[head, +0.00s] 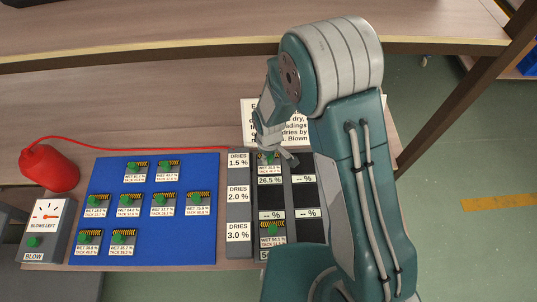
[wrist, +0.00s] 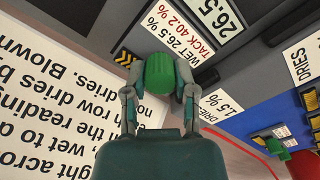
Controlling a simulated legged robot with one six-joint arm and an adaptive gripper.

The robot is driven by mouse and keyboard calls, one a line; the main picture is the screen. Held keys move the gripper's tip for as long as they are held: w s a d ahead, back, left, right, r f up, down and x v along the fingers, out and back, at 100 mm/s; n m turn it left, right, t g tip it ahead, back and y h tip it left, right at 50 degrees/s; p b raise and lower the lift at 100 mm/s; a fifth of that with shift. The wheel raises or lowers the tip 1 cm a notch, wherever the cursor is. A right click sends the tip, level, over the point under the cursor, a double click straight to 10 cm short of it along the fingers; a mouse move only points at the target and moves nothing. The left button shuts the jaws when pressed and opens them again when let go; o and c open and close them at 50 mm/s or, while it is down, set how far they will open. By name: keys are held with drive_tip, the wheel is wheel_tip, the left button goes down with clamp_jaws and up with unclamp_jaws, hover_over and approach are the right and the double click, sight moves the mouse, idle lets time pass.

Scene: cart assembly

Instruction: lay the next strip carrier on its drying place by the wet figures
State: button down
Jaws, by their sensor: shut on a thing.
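My gripper (head: 271,148) is over the top left slot of the drying rack (head: 239,190). In the wrist view its fingers (wrist: 159,92) are shut on the green knob of a strip carrier (wrist: 176,38), labelled WET 26.5 %, TACK 40.2 %. This carrier appears to be in the slot; the display below it (head: 270,181) reads 26.5 %. Another carrier (head: 273,232) lies in the bottom left slot, its display partly hidden by my arm. The middle left slot and the upper right slots look empty, with dashes on two displays. Several carriers (head: 163,204) lie on the blue mat (head: 190,250).
Rows are marked DRIES 1.5 %, 2.0 % and 3.0 %. A sign (head: 258,110) stands behind the rack, partly covered by my arm. A red blower bulb (head: 50,168) with a red hose and a BLOWS LEFT gauge box (head: 45,232) are at the left.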

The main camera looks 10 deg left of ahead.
drive_tip(key=shift+c, duration=1.7)
unclamp_jaws()
wheel_tip(320, 180, up, 7)
drive_tip(key=shift+r, duration=0.15)
